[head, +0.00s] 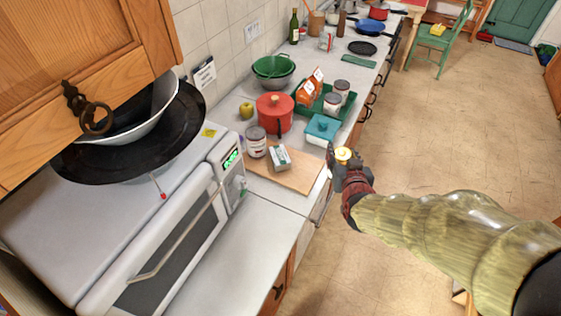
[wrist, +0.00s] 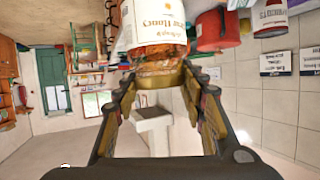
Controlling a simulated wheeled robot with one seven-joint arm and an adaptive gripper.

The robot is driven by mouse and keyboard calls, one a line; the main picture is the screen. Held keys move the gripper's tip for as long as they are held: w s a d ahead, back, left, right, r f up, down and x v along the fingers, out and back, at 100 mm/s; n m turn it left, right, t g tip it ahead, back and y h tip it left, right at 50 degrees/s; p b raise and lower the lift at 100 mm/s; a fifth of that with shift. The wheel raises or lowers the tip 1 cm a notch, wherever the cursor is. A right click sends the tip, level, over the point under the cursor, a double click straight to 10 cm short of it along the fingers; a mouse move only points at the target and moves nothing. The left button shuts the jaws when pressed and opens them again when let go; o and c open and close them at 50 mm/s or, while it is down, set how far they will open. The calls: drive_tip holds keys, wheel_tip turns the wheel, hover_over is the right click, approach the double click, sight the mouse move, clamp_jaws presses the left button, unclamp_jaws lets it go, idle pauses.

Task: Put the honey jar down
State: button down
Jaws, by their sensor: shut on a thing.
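My gripper (head: 347,168) is out over the floor side of the counter's front edge in the head view. It is shut on the honey jar (head: 343,153), whose golden top shows at the fingertips. In the wrist view the jar (wrist: 152,28) has a white label reading "Honey" and sits between the fingertips (wrist: 160,80). The jar is clear of the counter surface, near the teal-lidded box. Most of the jar is hidden by my gripper in the head view.
The counter holds a wooden board (head: 300,176) with a can (head: 256,142) and a small carton (head: 279,158), a red pot (head: 274,113), a teal-lidded box (head: 321,130) and a green tray (head: 318,108). A microwave (head: 150,235) is at left. The near counter (head: 250,240) is bare.

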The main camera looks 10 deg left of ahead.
drive_tip(key=a+r, duration=0.1)
drive_tip(key=s+a+r, duration=0.1)
drive_tip(key=a+r, duration=0.1)
drive_tip(key=shift+s, duration=0.15)
drive_tip(key=w+a+f+b, duration=0.3)
drive_tip(key=w+a+f, duration=0.3)
drive_tip(key=w+f, duration=0.6)
drive_tip(key=shift+w+a+f, duration=0.2)
drive_tip(key=shift+w+f, duration=0.05)
drive_tip(key=shift+f, duration=0.05)
drive_tip(key=shift+f, duration=0.1)
drive_tip(key=c, duration=1.1)
unclamp_jaws()
drive_tip(key=shift+o, duration=0.2)
